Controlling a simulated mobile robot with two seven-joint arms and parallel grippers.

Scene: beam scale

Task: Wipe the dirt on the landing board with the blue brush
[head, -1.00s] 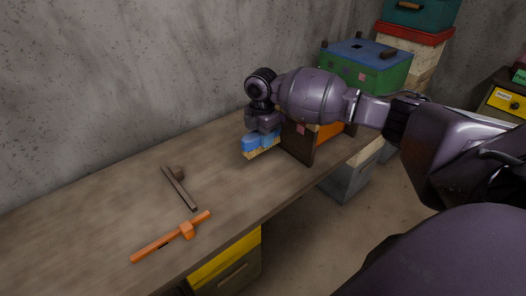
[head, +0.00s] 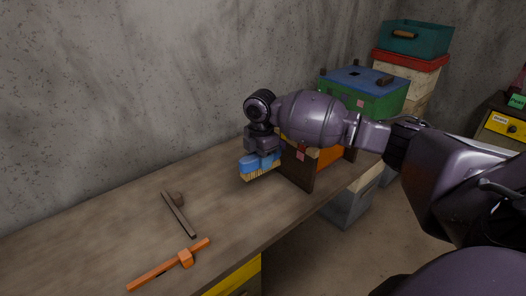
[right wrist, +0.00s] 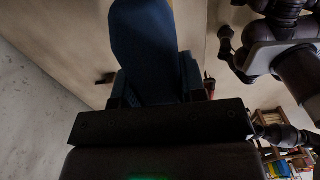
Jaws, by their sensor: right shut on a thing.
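The blue brush (head: 257,163) has pale yellow bristles pointing down. It is low over the wooden bench, just left of the dark brown end of an orange-fronted box. Whether the bristles touch the bench I cannot tell. My right gripper (head: 262,151) is shut on the brush from above. In the right wrist view the blue brush (right wrist: 145,40) stands large and dark between the fingers (right wrist: 155,88). I cannot make out a landing board or dirt for certain; my right arm covers part of the box (head: 297,172). My left gripper does not show.
The bench (head: 110,225) holds an orange tool (head: 160,269) and a thin dark tool (head: 179,214) at front left. A green box with a blue lid (head: 362,92) and stacked boxes stand beyond on the right. A concrete wall runs behind. The bench's left part is mostly clear.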

